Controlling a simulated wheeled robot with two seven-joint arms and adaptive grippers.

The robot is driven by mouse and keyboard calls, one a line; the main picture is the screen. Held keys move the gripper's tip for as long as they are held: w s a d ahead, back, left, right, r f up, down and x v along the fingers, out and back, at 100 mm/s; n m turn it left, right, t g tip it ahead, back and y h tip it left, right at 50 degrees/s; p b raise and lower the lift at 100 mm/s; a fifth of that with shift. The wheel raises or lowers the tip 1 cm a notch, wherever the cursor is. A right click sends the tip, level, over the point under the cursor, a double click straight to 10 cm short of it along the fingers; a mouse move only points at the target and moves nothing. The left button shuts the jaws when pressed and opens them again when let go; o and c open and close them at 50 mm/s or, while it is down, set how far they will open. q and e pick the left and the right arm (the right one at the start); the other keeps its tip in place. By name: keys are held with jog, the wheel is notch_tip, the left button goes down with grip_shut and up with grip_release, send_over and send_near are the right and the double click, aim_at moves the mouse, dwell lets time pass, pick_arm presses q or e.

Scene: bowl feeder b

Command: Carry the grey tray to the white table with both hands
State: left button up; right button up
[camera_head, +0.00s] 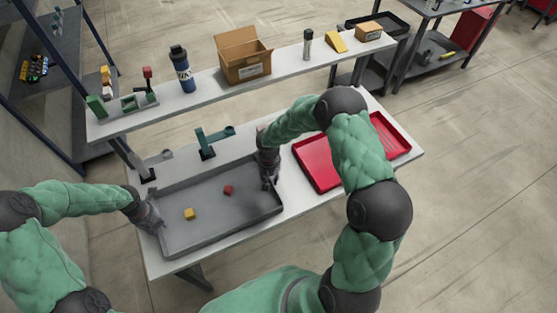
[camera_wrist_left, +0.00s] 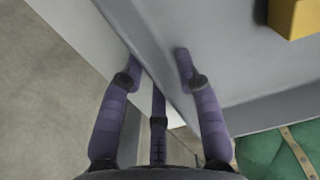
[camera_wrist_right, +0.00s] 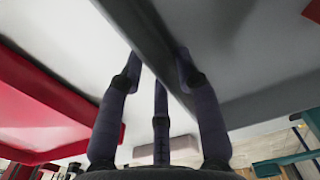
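The grey tray (camera_head: 225,212) is over the left half of a white-topped table (camera_head: 300,207); I cannot tell whether it is resting or slightly raised. It holds a yellow cube (camera_head: 189,213) and a red cube (camera_head: 228,190). My left gripper (camera_head: 152,222) is at the tray's left wall. In the left wrist view its fingers (camera_wrist_left: 157,62) are drawn in close on both sides of that wall. My right gripper (camera_head: 269,182) is at the right wall. In the right wrist view its fingers (camera_wrist_right: 158,62) are likewise closed around the wall. The finger contact faces are hidden.
A red tray (camera_head: 318,165) lies right of the grey tray. A green-topped fixture (camera_head: 212,141) stands behind it. A raised white shelf (camera_head: 205,92) along the back holds a cardboard box (camera_head: 245,60), a blue bottle (camera_head: 182,70) and smaller items. Open floor (camera_head: 470,215) lies to the right.

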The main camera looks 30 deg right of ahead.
jog(key=shift+r, duration=0.6)
pick_arm(q)
notch_tip(320, 180, up, 12)
pick_arm(e)
notch_tip(320, 180, up, 11)
dwell(0.5)
jog(key=shift+f, duration=0.1)
pick_arm(q)
jog(key=shift+s+f, duration=0.1)
pick_arm(e)
jog(key=shift+s+f, duration=0.1)
